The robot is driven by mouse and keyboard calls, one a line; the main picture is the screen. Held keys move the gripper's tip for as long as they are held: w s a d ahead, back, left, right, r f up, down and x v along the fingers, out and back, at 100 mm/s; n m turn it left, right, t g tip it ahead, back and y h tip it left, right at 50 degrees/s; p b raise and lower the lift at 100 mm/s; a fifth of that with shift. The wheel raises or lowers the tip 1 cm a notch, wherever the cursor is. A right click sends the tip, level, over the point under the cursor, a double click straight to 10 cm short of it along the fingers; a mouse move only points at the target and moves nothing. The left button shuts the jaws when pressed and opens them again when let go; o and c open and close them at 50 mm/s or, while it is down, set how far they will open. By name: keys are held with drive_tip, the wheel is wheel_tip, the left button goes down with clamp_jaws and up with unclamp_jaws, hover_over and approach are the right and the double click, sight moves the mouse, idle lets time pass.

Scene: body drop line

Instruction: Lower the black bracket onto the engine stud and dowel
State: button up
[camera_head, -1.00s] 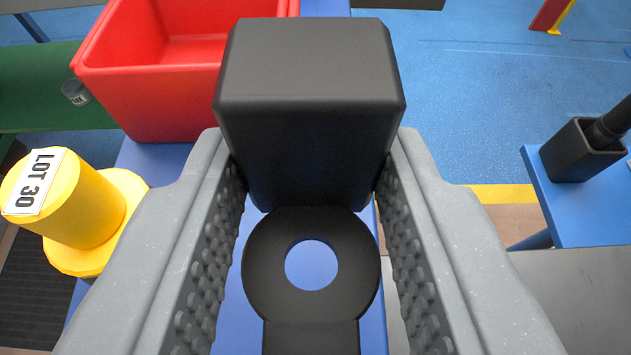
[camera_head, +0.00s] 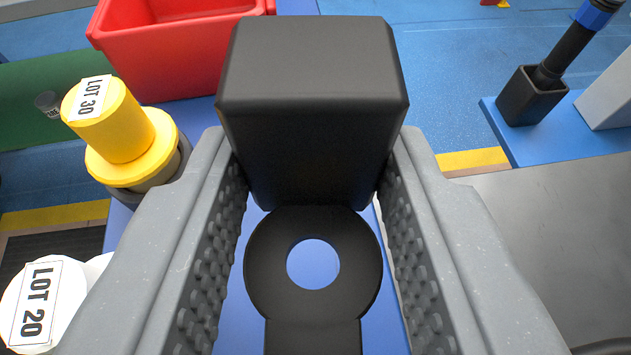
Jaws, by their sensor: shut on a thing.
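The black bracket (camera_head: 312,70) is held between the two grey, studded fingers of my gripper (camera_head: 314,190). Its block end stands up between the fingertips. Its flat black plate with a round hole extends from the block toward the camera. Through the hole I see only a blue surface. My gripper is shut on the block. I cannot make out the engine stud or dowel in this view.
A red bin (camera_head: 170,50) stands at the upper left. A yellow LOT 30 piece (camera_head: 125,135) and a white LOT 20 piece (camera_head: 75,270) are at left. A black square holder (camera_head: 530,97) with a rod stands on a blue table at right. A grey surface (camera_head: 560,220) lies below it.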

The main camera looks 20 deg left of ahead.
drive_tip(key=s+d+r+m+g+h+b, duration=0.25)
drive_tip(key=s+d+m+h+b, duration=0.55)
drive_tip(key=s, duration=1.2)
drive_tip(key=s+d+r+m+g+h+b, duration=0.1)
drive_tip(key=s+d+r+m+h+b, duration=0.4)
drive_tip(key=s+d, duration=1.1)
drive_tip(key=s+d+r+m+g+h+b, duration=0.25)
drive_tip(key=s+d+h+b, duration=0.35)
drive_tip(key=s, duration=1.8)
drive_tip(key=w+d, duration=0.2)
drive_tip(key=d, duration=0.1)
drive_tip(key=w+d+y+b, duration=0.1)
drive_tip(key=w+d, duration=0.2)
drive_tip(key=d, duration=0.1)
drive_tip(key=w+d+t+y, duration=0.1)
drive_tip(key=w+d, duration=0.1)
drive_tip(key=d, duration=0.1)
drive_tip(key=shift+w+d+f+m, duration=0.2)
drive_tip(key=shift+w+d+m, duration=0.05)
drive_tip(key=shift+w+m, duration=0.1)
drive_tip(key=shift+w+d+f, duration=0.15)
drive_tip(key=shift+w+d, duration=0.45)
drive_tip(key=shift+d, duration=0.3)
drive_tip(key=shift+f, duration=0.15)
drive_tip(key=shift+f, duration=0.35)
drive_tip(key=shift+f, duration=0.7)
